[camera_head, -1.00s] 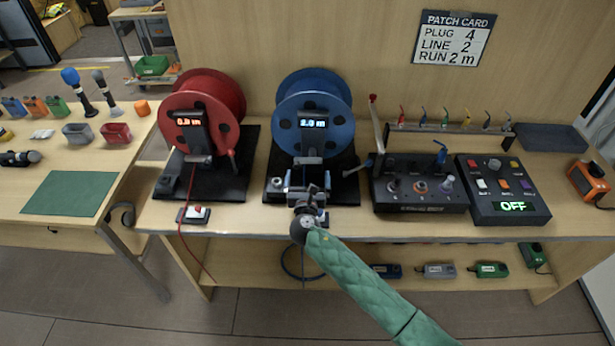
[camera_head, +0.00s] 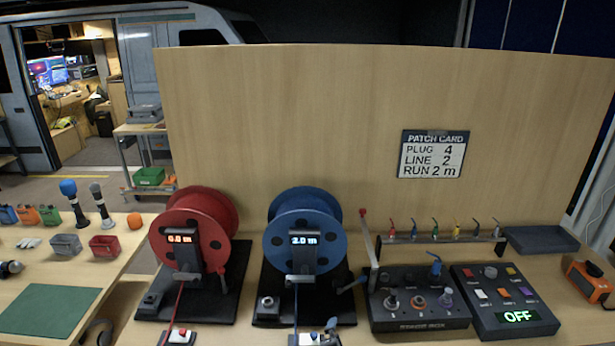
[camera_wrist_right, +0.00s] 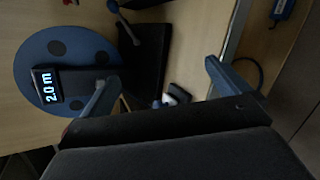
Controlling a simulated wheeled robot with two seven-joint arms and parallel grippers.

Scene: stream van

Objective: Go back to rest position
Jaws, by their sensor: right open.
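My right gripper (camera_wrist_right: 160,95) shows only in the right wrist view. Its two fingers are spread apart with nothing between them, and it is near the bench edge in front of the blue reel. The blue cable reel (camera_head: 303,228) stands on the bench with its display reading 2.0 m; it also shows in the right wrist view (camera_wrist_right: 90,58). No arm of mine shows in the head view, and my left gripper is out of sight.
The red reel (camera_head: 187,226) with its display, the stage box (camera_head: 418,315) and the switch panel (camera_head: 503,300) reading OFF stand along the bench. A patch card (camera_head: 433,154) hangs on the back panel. A side table (camera_head: 118,262) is at the left.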

